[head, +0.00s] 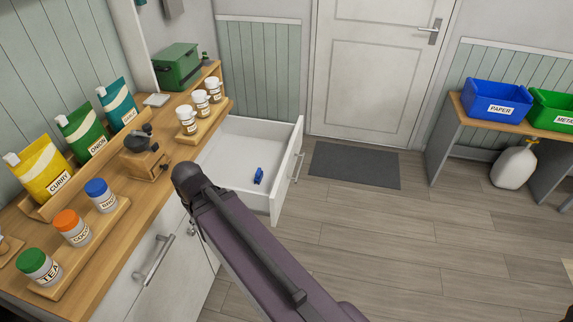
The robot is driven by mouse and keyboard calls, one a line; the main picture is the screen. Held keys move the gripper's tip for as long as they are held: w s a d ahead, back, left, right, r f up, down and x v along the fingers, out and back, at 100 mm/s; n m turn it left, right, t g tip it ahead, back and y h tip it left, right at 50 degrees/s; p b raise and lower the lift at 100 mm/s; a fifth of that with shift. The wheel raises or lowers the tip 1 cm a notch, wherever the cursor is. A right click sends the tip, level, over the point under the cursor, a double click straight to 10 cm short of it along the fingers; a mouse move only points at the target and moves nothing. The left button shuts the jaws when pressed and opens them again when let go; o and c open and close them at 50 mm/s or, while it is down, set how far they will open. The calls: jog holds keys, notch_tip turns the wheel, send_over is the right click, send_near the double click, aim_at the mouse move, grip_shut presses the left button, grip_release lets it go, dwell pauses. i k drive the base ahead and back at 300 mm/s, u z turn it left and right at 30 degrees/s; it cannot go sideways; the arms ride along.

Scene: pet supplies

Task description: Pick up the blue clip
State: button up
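The blue clip (259,176) is small and lies on the floor of an open white drawer (287,192), toward the drawer's right side. The drawer is pulled out from under the wooden counter. My arm comes up from the bottom right, and its dark rounded end is just left of and in front of the drawer, apart from the clip in the picture. My gripper's fingers do not show. The arm hides part of the drawer's near side.
The counter (181,153) holds labelled pouches, several lidded jars, a grinder (146,160) and a green box (178,66). A grey mat (354,166) lies before a white door (378,75). Blue (497,99) and green (551,110) bins stand on the right bench. The middle floor is clear.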

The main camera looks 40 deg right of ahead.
aim_at(259, 174)
jog(key=u, duration=0.1)
jog(key=k, duration=1.15)
jog(key=z, duration=0.85)
jog(key=i, duration=1)
